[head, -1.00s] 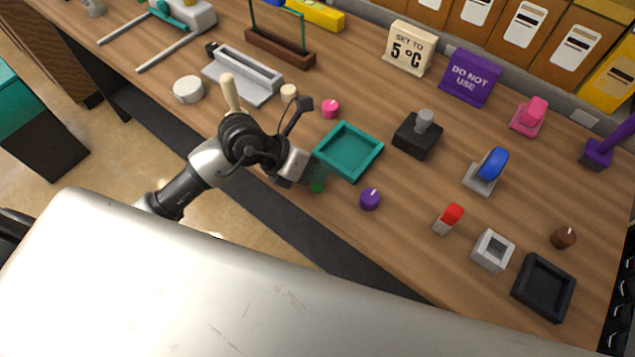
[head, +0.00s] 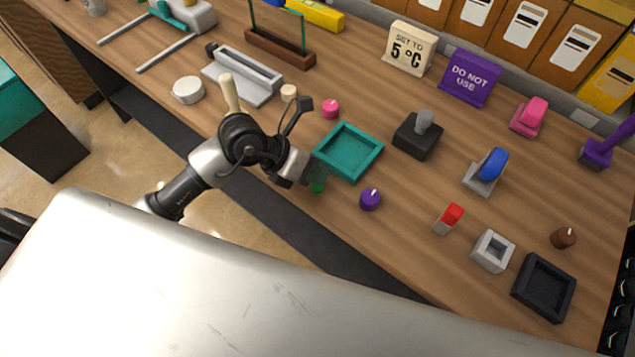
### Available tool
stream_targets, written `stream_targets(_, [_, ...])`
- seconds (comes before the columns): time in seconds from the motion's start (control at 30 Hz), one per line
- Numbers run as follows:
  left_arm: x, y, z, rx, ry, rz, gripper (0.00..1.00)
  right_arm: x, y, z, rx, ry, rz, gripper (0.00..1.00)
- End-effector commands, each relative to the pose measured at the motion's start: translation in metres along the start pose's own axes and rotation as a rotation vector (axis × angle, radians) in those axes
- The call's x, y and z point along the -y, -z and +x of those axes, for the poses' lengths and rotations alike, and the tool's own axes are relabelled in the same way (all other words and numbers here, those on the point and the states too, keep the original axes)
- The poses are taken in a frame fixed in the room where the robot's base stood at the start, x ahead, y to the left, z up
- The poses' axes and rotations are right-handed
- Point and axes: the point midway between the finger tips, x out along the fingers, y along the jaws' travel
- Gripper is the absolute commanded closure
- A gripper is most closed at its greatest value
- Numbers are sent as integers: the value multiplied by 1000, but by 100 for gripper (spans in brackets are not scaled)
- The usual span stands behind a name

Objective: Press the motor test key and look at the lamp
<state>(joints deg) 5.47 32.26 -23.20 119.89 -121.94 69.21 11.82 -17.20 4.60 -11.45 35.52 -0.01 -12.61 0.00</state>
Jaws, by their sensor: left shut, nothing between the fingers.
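My left gripper (head: 316,174) is over the front edge of the bench, just left of the teal square tray. Its fingers are dark and small, and it is shut with nothing in it. A small green piece (head: 318,187) shows right at its fingertips, partly hidden by them. I cannot tell whether they touch. No part in view is clearly marked as the motor test key, and I cannot make out which part is the lamp. My right gripper is not in view.
Beside the gripper are the teal tray (head: 326,165) and a purple knob (head: 370,200). A black joystick block (head: 414,139), a blue lever (head: 493,165) and a red switch (head: 451,216) stand to the right. A "DO NOT USE" sign (head: 470,78) is behind. Bare wood lies between them.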

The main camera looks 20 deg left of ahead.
Motion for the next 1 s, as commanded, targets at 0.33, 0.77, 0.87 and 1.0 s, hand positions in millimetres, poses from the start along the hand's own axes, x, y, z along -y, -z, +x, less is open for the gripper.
stream_targets(0.33, [0, 0, 0, 0, 0, 0, 100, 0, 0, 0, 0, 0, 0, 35])
stream_targets(0.77, [-4, 4, 6, 0, 0, 0, 100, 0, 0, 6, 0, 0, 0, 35])
stream_targets(0.87, [-4, 4, 6, 0, 0, 0, 100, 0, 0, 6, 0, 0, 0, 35])
stream_targets(1.0, [-4, 4, 6, 0, 0, 0, 100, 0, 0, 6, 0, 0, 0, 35])
